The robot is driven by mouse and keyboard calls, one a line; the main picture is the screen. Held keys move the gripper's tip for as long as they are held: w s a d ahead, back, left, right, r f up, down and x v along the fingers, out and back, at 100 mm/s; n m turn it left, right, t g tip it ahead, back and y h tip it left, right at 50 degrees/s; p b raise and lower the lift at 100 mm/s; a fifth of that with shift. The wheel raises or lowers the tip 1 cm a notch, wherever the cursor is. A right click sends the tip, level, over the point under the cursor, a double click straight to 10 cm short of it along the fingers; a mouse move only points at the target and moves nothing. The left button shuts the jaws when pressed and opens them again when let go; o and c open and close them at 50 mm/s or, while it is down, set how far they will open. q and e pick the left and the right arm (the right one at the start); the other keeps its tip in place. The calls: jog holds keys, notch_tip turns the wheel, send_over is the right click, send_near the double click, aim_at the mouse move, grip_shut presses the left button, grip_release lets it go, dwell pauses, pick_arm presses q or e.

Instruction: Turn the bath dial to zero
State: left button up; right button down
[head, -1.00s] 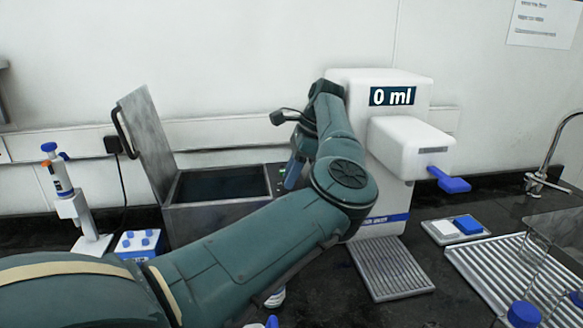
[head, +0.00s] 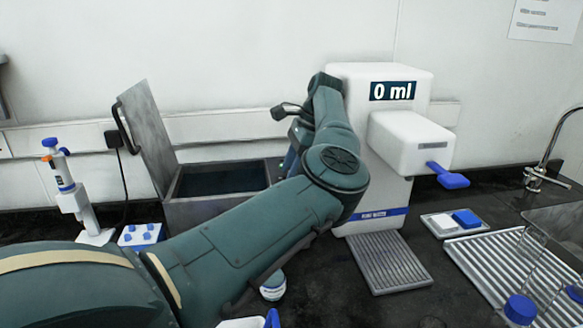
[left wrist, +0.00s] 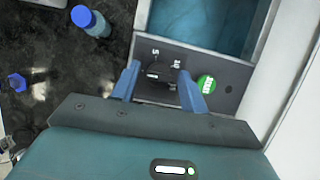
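The bath is a metal box (head: 215,215) with its grey lid (head: 148,138) standing open, left of centre in the head view. In the left wrist view its dark control panel (left wrist: 228,78) carries a dark dial (left wrist: 160,73), small white marks and a green button (left wrist: 205,82). My left gripper (left wrist: 161,84) has its two blue fingers apart, one on each side of the dial, with some gap showing. Where the dial points is too small to tell. In the head view my own arm hides the dial and most of the left gripper. My right gripper is not in view.
A white dispenser (head: 405,145) reading "0 ml" stands right of the arm, with a ridged tray (head: 388,265) before it. A pipette on a stand (head: 75,200) is at the left. A blue-capped bottle (left wrist: 92,22) stands near the bath. A drying rack (head: 500,270) is at the right.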

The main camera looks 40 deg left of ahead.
pick_arm(q)
jog(key=shift+o, duration=0.3)
jog(key=shift+r, duration=0.1)
notch_tip(320, 180, up, 10)
dwell(0.3)
dwell(0.5)
